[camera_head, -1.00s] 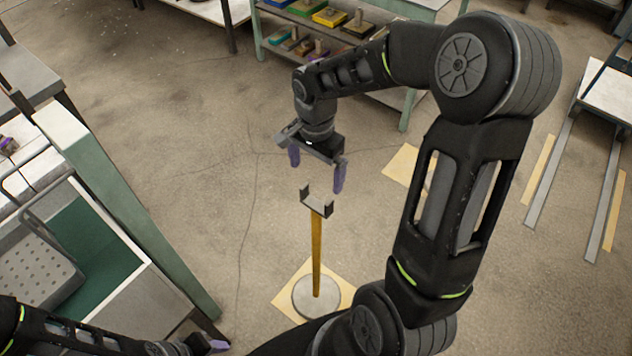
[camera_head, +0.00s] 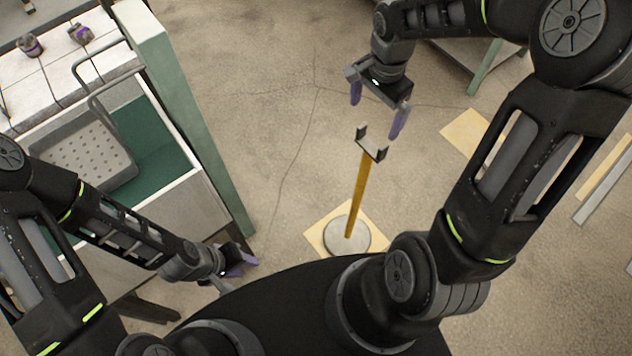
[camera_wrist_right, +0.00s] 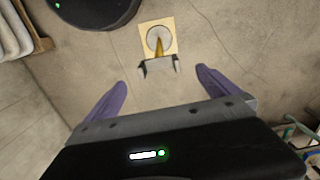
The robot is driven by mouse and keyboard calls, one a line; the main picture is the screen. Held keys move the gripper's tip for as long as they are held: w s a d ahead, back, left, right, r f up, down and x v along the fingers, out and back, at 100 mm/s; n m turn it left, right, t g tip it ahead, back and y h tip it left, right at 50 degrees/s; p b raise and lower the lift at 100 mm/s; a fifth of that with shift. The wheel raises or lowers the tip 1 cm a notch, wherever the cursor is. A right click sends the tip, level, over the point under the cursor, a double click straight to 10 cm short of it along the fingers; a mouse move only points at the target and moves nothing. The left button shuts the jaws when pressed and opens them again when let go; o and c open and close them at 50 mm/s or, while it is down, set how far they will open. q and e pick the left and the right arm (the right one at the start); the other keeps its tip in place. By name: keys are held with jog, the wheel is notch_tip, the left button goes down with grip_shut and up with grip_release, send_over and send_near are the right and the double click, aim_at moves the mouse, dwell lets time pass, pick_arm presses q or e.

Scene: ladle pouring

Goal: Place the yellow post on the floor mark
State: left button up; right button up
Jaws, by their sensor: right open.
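The yellow post (camera_head: 358,195) stands upright on a round grey base (camera_head: 346,233), with a dark U-shaped bracket on top. The base rests on a pale yellow floor mark (camera_head: 378,229), whose corners show around it. My right gripper (camera_head: 379,106) is open and empty, just above the bracket and apart from it. In the right wrist view the post (camera_wrist_right: 158,47) shows beyond the open purple fingertips (camera_wrist_right: 163,82), with its base on the mark (camera_wrist_right: 173,28). My left gripper (camera_head: 240,262) is low at the left, beside the bench; its jaw opening is not clear.
A second pale floor mark (camera_head: 466,132) lies bare to the right. A bench with a green-lined bin (camera_head: 165,150) and a perforated basket (camera_head: 88,160) stands at left. Grey floor strips (camera_head: 604,186) lie at far right. Open concrete floor lies between bench and post.

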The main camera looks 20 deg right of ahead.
jog(key=s+a+f+n+y, duration=0.2)
jog(key=s+a+f+n, duration=0.2)
jog(key=a+f, duration=0.6)
jog(key=s+a+f+n+y, duration=0.25)
jog(key=a+f+n, duration=0.25)
jog(key=a+f, duration=0.5)
jog(key=s+a+f+n, duration=0.3)
jog(key=s+a+f, duration=0.1)
jog(key=s, duration=0.4)
jog(key=shift+s+f+t, duration=0.2)
jog(key=shift+s+t, duration=0.05)
jog(key=shift+t, duration=0.05)
jog(key=shift+h, duration=0.25)
